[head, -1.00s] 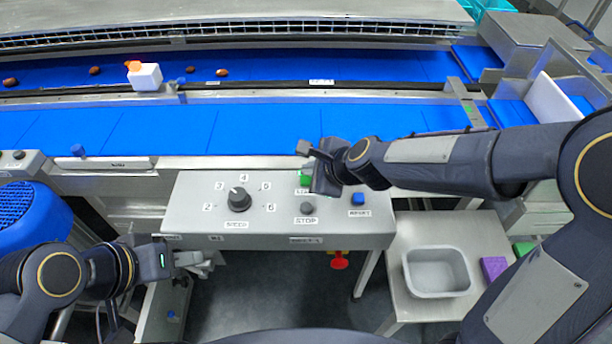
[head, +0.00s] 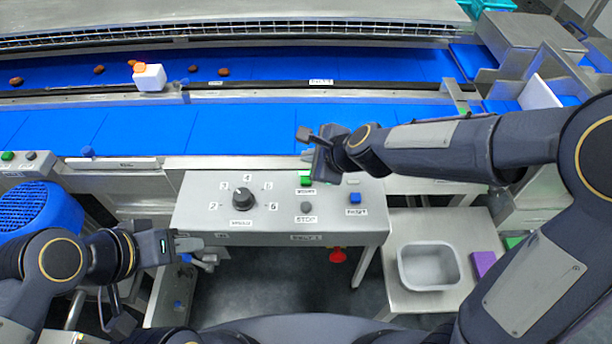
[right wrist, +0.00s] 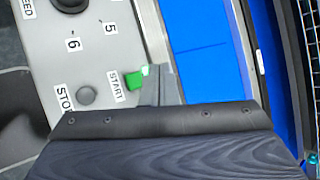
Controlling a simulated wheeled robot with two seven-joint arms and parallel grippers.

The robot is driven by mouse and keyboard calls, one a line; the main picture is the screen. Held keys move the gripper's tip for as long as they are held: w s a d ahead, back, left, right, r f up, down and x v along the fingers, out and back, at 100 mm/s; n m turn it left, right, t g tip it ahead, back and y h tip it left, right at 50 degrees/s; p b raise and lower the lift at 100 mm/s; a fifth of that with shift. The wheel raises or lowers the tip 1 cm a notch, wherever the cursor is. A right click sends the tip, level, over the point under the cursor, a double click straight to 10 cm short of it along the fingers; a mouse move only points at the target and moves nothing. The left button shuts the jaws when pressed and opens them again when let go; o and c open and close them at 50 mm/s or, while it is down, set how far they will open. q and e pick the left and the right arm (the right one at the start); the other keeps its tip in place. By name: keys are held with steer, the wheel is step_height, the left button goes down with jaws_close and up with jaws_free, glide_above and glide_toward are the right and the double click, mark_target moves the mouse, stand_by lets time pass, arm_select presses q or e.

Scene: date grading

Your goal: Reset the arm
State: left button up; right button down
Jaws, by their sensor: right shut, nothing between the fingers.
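My right gripper (head: 308,138) is shut and empty, above the back edge of the grey control console (head: 200,230). Its fingers also show in the right wrist view (right wrist: 162,88), close beside the green START button (right wrist: 134,80); I cannot tell if they touch it. The green button also shows below the gripper in the head view (head: 305,180). My left gripper (head: 203,250) is at the console's lower left corner; its finger gap is unclear.
The console bears a black knob (head: 243,198), a grey STOP button (head: 306,206) and a blue button (head: 354,197). Blue belts (head: 240,130) run behind it. A white block (head: 149,78) and several dates (head: 99,69) are on the far belt. A grey tub (head: 402,268) stands right.

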stand_by(0.5)
steer(key=s+d+r+n, duration=0.7)
steer(key=s+d+n, duration=0.1)
steer(key=d, duration=0.2)
steer(key=s+d+f+n+h, duration=0.1)
steer(key=s+d+n, duration=0.3)
steer(key=s, duration=0.3)
steer(key=s+d+f+n+g+h, duration=0.1)
steer(key=s+d+n, duration=0.4)
steer(key=s, duration=0.3)
steer(key=shift+d+f, duration=0.2)
steer(key=shift+d, duration=0.15)
